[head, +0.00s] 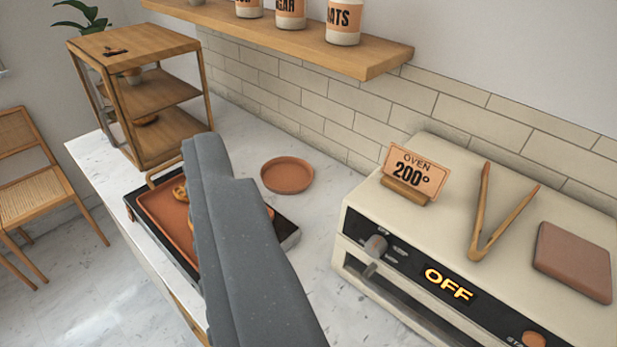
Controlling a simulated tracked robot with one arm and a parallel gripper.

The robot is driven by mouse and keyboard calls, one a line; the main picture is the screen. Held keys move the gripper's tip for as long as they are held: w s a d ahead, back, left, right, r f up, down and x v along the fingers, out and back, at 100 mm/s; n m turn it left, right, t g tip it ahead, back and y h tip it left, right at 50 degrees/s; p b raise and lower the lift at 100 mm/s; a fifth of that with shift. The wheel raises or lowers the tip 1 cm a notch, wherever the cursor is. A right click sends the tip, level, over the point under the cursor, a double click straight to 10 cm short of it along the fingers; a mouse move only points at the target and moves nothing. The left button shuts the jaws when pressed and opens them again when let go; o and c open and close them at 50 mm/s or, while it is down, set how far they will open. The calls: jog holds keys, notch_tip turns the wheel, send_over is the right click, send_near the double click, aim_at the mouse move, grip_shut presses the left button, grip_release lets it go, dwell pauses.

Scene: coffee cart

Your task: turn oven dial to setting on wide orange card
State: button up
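The orange card (414,174) stands in a wooden holder on top of the cream oven (361,209) and reads "OVEN 200°". The oven dial (376,245) is a small grey knob on the black front panel. The lit display (448,284) beside it reads "OFF". The marks around the dial are too small to read. My gripper (212,160) shows as a grey shape in the middle, left of the oven and apart from the dial. It hides part of the tray behind it. I cannot see a gap between its fingers.
Wooden tongs (482,230) and a brown square pad (573,261) lie on the oven. An orange button (534,339) is low on its panel. A terracotta plate (287,174), a tray (160,215) with baked goods and a wooden shelf unit (165,93) stand on the counter.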

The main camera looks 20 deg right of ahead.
jog(key=w+a+f+m+t+h+p, duration=0.1)
jog(key=w+f+p, duration=0.1)
jog(key=w, duration=0.4)
jog(key=w+f+h+p, duration=0.1)
jog(key=w+p, duration=0.2)
jog(key=w, duration=0.4)
jog(key=w+d+f+m+h+p, duration=0.2)
jog(key=w+f+h+p, duration=0.2)
jog(key=w+f+h, duration=0.45)
jog(key=g+h+p, duration=0.8)
jog(key=g, duration=0.1)
send_near(369, 250)
jog(key=shift+y, duration=0.25)
jog(key=p+x, duration=0.2)
jog(key=x, duration=0.7)
jog(key=shift+s+r, duration=0.1)
jog(key=shift+r, duration=0.05)
